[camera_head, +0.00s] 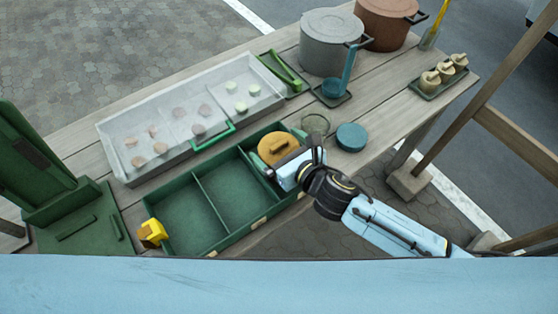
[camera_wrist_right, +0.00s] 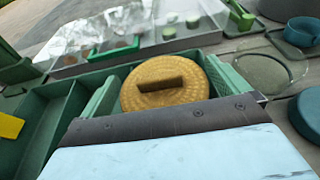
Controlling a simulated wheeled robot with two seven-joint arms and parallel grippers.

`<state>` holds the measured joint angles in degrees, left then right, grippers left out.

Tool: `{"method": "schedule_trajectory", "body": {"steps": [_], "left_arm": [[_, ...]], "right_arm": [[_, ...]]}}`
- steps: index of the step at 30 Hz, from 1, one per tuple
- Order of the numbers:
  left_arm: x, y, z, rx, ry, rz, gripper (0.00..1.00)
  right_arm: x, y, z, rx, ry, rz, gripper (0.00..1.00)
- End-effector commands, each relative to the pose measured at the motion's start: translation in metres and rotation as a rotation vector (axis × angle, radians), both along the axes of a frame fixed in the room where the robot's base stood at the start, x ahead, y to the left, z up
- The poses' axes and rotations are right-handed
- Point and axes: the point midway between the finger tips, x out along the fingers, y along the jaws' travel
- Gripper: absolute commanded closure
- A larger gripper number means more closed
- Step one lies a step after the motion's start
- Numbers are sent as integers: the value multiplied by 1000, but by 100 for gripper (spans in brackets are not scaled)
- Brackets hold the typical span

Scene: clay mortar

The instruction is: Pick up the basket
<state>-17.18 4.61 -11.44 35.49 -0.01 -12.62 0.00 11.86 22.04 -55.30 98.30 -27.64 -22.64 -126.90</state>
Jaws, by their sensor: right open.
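The basket (camera_head: 279,148) is a round, tan woven thing with a bar handle across its top. It sits in the right compartment of a green divided tray (camera_head: 196,187). It also shows in the right wrist view (camera_wrist_right: 163,88), upright, with its lower part hidden by the tray and my gripper. My right gripper (camera_head: 282,150) is open over that compartment. Its pale green ribbed fingers (camera_wrist_right: 165,84) stand on either side of the basket; I cannot tell whether they touch it. My left gripper is not in view.
A clear bin (camera_head: 118,165) with several small pieces lies behind the tray. A glass bowl (camera_head: 316,124) and a blue-teal round lid (camera_head: 351,137) are close on the right. Pots (camera_head: 328,42) stand farther back. A yellow block (camera_head: 151,233) is at the tray's left edge.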

Motion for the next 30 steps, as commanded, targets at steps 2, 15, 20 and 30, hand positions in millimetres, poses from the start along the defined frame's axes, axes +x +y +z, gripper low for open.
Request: {"method": "schedule_trajectory", "body": {"steps": [2,15,20,30], "left_arm": [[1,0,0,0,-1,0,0],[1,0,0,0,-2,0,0],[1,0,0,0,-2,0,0],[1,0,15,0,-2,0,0]], "right_arm": [[1,0,0,0,0,-1,0],[1,0,0,-1,1,-1,39],[1,0,0,0,0,-1,46],[2,-1,35,0,-5,0,46]]}}
